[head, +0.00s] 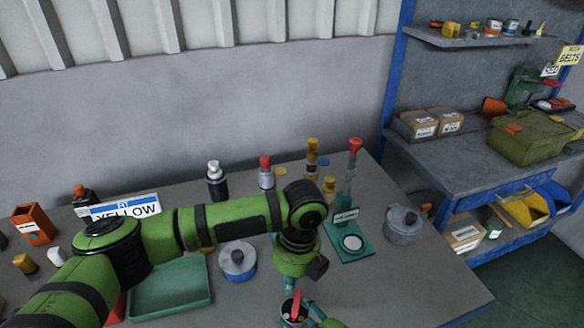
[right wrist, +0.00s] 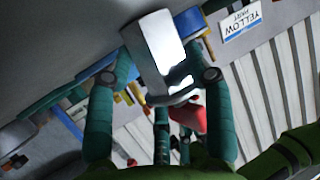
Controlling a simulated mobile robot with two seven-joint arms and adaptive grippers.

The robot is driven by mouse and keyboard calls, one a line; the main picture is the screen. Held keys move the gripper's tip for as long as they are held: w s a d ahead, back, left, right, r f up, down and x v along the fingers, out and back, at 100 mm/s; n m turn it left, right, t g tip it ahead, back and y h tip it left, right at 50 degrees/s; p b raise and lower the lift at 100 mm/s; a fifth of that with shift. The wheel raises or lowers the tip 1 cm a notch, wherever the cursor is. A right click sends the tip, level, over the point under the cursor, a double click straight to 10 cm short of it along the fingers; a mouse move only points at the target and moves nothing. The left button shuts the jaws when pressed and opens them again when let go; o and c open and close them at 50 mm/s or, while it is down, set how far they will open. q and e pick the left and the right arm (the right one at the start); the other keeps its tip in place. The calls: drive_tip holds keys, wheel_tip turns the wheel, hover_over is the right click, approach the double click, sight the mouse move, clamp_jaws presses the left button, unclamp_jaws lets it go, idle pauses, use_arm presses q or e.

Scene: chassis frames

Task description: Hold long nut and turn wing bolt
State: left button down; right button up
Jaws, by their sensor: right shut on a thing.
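A pale grey metal block, seemingly the long nut (right wrist: 148,38), sits between the teal fingertips of my right gripper (right wrist: 160,60) in the right wrist view; the gripper is shut on it. A red piece, seemingly the wing bolt (right wrist: 188,115), shows just below the block there. In the head view a red piece (head: 297,302) shows at the bottom, close under my left gripper (head: 290,284), which points down. The left fingers are too small and partly hidden to tell whether they are open, or whether they touch the red piece. My right gripper is mostly cut off at the bottom edge there.
Behind my left arm stand a red-topped post on a green base (head: 362,243), a grey lidded pot (head: 403,226) and several small bottles. A green tray (head: 170,290) and a round blue-grey container (head: 238,262) lie nearby. The table's right front (head: 420,290) is clear.

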use_arm(q)
drive_tip(key=shift+d, duration=0.5)
wheel_tip(320, 180, up, 6)
drive_tip(key=w, duration=0.1)
idle(0.4)
drive_tip(key=shift+w, duration=0.1)
wheel_tip(320, 180, down, 6)
drive_tip(key=a, duration=0.1)
drive_tip(key=shift+a, duration=0.3)
idle(0.6)
